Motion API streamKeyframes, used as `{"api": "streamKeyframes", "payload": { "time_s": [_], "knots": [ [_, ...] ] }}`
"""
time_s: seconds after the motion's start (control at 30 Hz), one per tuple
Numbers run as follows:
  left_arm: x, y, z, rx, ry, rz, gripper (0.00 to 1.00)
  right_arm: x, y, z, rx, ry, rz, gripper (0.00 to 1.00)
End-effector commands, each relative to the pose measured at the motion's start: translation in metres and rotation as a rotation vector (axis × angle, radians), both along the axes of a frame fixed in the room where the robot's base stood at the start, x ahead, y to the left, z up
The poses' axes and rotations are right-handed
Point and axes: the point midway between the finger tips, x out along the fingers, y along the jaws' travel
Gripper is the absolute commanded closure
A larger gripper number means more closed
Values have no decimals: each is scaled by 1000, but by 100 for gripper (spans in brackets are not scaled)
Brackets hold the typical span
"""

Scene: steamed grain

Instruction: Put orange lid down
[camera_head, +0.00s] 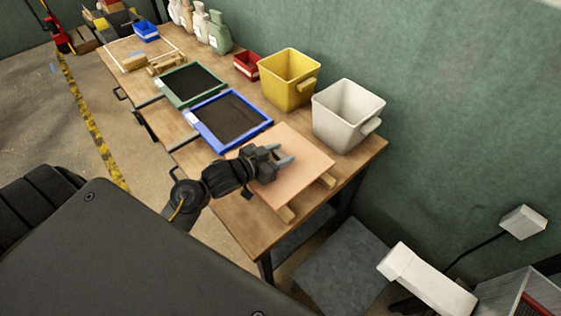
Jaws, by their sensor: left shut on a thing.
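The orange lid (300,190) is a flat, pale orange square board at the near end of the wooden workbench. Light wooden strips (287,213) show under its near and right edges. My left gripper (283,158) lies over the middle of the lid, with its fingers pointing right. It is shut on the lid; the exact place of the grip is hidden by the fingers. I cannot tell whether the lid touches the bench or is held just above it. My right gripper is not in view.
A blue-framed tray (266,124) lies just left of the lid, with a green-framed tray (222,92) beyond. A white bin (342,122) and a yellow bin (286,88) stand along the wall. A small red bin (246,66) is farther back. The bench's right edge is close to the lid.

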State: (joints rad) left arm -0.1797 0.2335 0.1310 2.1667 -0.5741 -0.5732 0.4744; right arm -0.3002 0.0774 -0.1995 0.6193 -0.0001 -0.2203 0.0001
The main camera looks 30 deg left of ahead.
Motion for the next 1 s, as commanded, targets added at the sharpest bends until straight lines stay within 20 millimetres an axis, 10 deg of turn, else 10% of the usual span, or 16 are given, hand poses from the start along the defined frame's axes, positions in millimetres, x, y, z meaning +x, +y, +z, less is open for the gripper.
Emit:
{"api": "streamKeyframes", "payload": {
  "time_s": [0.97, 1.0],
  "knots": [
    [12, 4, -48, 3, -2, 0, 92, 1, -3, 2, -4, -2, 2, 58],
    [12, 4, -48, 2, -1, 0, 50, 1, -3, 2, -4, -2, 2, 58]
  ]
}}
